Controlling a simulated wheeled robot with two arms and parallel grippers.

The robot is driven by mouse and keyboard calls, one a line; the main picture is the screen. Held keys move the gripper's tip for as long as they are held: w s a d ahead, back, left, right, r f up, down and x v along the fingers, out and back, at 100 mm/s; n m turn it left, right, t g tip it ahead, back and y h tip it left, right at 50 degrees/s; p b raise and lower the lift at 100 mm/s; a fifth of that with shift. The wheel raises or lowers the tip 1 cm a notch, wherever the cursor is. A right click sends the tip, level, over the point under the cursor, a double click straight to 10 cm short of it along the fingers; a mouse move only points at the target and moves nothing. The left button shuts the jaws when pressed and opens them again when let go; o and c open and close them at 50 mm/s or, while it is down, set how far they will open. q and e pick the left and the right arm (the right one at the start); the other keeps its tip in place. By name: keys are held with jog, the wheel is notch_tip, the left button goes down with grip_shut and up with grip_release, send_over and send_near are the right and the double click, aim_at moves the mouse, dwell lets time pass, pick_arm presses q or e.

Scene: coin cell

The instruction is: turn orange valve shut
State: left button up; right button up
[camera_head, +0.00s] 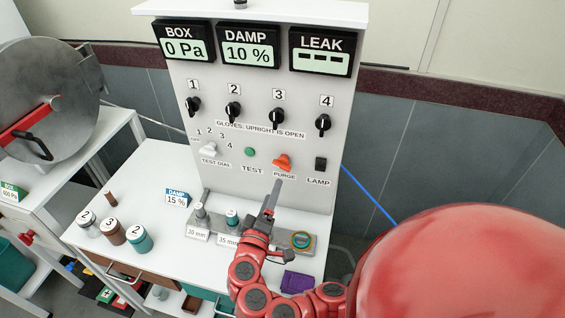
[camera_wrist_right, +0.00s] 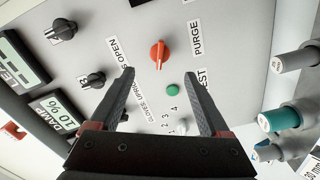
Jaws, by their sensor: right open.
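The orange valve (camera_head: 282,162) sits on the white upright panel (camera_head: 190,100), just above the PURGE label. In the right wrist view the orange valve (camera_wrist_right: 158,53) shows beyond the fingertips, with its pointer lying roughly along the picture's vertical. My right gripper (camera_head: 272,190) is in front of the panel, a little below and left of the valve in the head view. In the right wrist view the right gripper (camera_wrist_right: 160,78) is open with nothing between its fingers, and apart from the valve. My left gripper is not in view.
Black knobs (camera_head: 279,117) line the panel above the valve. A green TEST button (camera_head: 250,152) is left of it and a black LAMP switch (camera_head: 320,164) right. Capped jars (camera_head: 138,239) stand on the white table (camera_head: 150,165). A grey block (camera_head: 262,232) lies below the panel.

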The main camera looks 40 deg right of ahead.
aim_at(282, 164)
jog(key=p+x, duration=0.4)
jog(key=x, duration=0.6)
jog(key=shift+d+r, duration=0.15)
jog(key=shift+d, duration=0.05)
jog(key=shift+w+d+p, duration=0.4)
jog(key=shift+w, duration=0.15)
jog(key=shift+c, duration=0.3)
grip_shut()
jog(key=shift+f+n, duration=0.25)
jog(key=shift+n, duration=0.45)
jog(key=n, duration=0.3)
jog(key=shift+b, duration=0.4)
jog(key=shift+o, duration=0.3)
grip_release()
jog(key=shift+r, duration=0.1)
